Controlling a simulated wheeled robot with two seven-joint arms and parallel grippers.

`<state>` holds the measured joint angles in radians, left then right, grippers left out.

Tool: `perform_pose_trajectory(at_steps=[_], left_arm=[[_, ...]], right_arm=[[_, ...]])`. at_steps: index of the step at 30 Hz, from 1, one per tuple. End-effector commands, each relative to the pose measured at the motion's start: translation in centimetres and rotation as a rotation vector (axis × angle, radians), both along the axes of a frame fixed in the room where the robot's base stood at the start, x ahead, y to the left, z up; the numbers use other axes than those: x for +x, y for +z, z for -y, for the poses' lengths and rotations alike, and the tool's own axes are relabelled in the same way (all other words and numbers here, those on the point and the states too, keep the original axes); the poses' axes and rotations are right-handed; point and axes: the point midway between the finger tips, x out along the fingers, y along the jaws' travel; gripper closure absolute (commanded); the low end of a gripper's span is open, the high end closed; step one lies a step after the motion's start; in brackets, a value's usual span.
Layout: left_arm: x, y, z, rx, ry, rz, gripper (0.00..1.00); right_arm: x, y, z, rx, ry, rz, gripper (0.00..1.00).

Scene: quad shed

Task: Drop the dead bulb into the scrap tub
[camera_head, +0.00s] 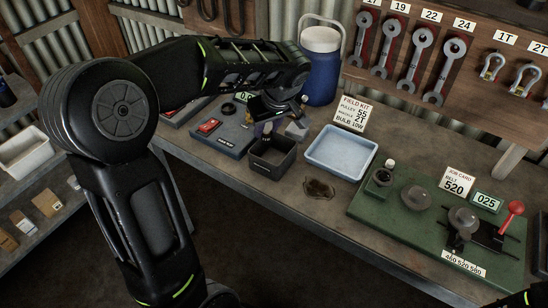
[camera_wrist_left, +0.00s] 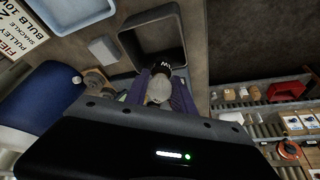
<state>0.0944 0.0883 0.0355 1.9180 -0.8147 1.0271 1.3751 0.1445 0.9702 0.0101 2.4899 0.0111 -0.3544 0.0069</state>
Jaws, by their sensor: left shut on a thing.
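The dead bulb (camera_wrist_left: 158,92) shows in the left wrist view, with a pale rounded body and a dark cap with white lettering. My left gripper (camera_wrist_left: 160,98) is shut on it, a purplish finger on each side. In the head view my left gripper (camera_head: 264,124) is at the rear edge of a dark square open tub, which I take as the scrap tub (camera_head: 273,168); the bulb is hardly visible there. In the left wrist view the tub (camera_wrist_left: 121,42) lies just beyond the bulb's cap, and its visible floor looks empty. My right gripper is out of view.
A light blue tray (camera_head: 341,165) stands right of the tub, with a field kit card (camera_head: 352,114) behind it. A blue jug (camera_head: 320,62) stands at the back. A green board (camera_head: 420,240) with fittings and a red-knobbed lever (camera_head: 515,208) is at right. A dark stain (camera_head: 319,188) marks the bench.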

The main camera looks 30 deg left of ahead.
Motion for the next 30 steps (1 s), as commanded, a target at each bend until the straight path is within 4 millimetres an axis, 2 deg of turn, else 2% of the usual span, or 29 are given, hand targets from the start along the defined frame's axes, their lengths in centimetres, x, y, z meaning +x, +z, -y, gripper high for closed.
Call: perform_pose_trajectory(at_steps=[1, 9, 14, 22, 23, 30], left_arm=[[0.0, -0.9, 0.0, 0.000, 0.001, -0.002, 1.00], [0.0, -3.9, 0.0, 0.000, 0.000, -0.001, 1.00], [0.0, -4.5, 0.0, 0.000, 0.000, 0.000, 1.00], [0.0, -4.5, 0.0, 0.000, 0.000, 0.000, 1.00], [0.0, -4.5, 0.0, 0.000, 0.000, 0.000, 0.69], [0.0, -4.5, 0.0, 0.000, 0.000, 0.000, 0.49]], right_arm=[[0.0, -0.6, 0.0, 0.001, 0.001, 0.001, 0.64], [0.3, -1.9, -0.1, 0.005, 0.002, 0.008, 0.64], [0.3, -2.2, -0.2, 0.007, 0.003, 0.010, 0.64], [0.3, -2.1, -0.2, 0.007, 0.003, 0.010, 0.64], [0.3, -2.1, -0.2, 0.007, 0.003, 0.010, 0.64], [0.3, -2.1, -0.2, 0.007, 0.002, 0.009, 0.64]])
